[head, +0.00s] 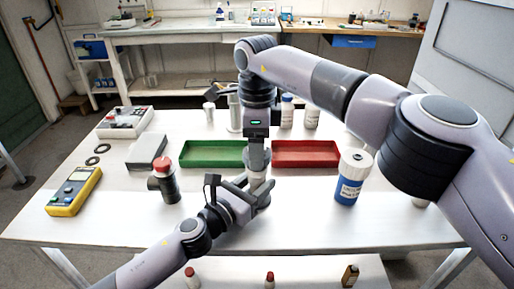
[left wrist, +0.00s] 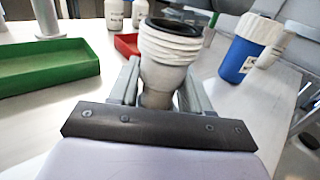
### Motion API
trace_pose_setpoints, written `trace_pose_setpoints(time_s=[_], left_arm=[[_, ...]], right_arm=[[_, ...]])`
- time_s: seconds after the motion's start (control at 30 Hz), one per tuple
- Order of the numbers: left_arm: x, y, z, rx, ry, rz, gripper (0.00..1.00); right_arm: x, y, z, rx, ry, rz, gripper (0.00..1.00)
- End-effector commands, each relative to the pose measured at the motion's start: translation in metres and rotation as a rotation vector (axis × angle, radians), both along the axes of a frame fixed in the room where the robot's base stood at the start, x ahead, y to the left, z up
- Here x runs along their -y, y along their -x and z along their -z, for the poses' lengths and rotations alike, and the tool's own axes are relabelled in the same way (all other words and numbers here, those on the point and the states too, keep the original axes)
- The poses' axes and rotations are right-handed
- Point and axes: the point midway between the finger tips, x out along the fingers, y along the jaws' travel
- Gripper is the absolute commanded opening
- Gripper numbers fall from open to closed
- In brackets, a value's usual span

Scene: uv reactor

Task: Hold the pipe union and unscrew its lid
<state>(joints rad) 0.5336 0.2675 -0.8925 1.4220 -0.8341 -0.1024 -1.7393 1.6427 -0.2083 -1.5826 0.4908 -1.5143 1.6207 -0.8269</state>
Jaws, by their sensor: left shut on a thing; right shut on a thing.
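The pipe union (head: 257,182) is a pale, whitish piece standing upright near the table's middle front. In the left wrist view the pipe union (left wrist: 167,52) shows ridged rings and a dark round top. My left gripper (head: 259,193) is shut on its lower part, and its fingers flank it in the left wrist view (left wrist: 161,95). My right gripper (head: 257,163) points straight down just above the union and is shut. What lies between its fingers, and the lid, cannot be made out clearly.
A green tray (head: 213,164) and a red tray (head: 306,164) lie behind the grippers. A blue-and-white bottle (head: 349,190) stands to the right. A dark pipe piece with a red cap (head: 163,181) and a yellow meter (head: 73,195) are left. Bare table lies between.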

Motion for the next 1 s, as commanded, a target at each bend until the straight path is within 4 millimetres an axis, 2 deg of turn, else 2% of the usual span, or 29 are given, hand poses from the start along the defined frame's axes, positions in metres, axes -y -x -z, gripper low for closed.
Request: trace_pose_setpoints(time_s=[0.3, 0.5, 0.53, 0.6, 0.63, 1.0], left_arm=[[0.0, 0.0, 0.001, -0.001, -0.001, -0.001, 0.0], [0.0, 0.0, 0.001, -0.001, -0.001, -0.001, 0.0], [0.0, 0.0, 0.001, -0.001, -0.001, -0.001, 0.51], [0.0, 0.0, 0.001, -0.001, -0.001, -0.001, 0.74], [0.0, 0.0, 0.001, -0.001, -0.001, 0.0, 0.78], [-0.003, 0.003, 0.001, -0.001, -0.001, 0.0, 0.78]], right_arm=[[-0.001, 0.0, -0.036, 0.002, -0.001, 0.0, 0.28], [0.0, 0.0, -0.038, 0.0, -0.001, 0.0, 0.28], [0.0, 0.0, -0.038, 0.0, -0.001, 0.0, 0.28], [0.0, 0.0, -0.037, 0.0, -0.001, 0.0, 0.28], [0.0, 0.0, -0.037, 0.0, -0.001, 0.0, 0.28], [0.0, 0.0, -0.038, 0.0, 0.0, 0.0, 0.28]])
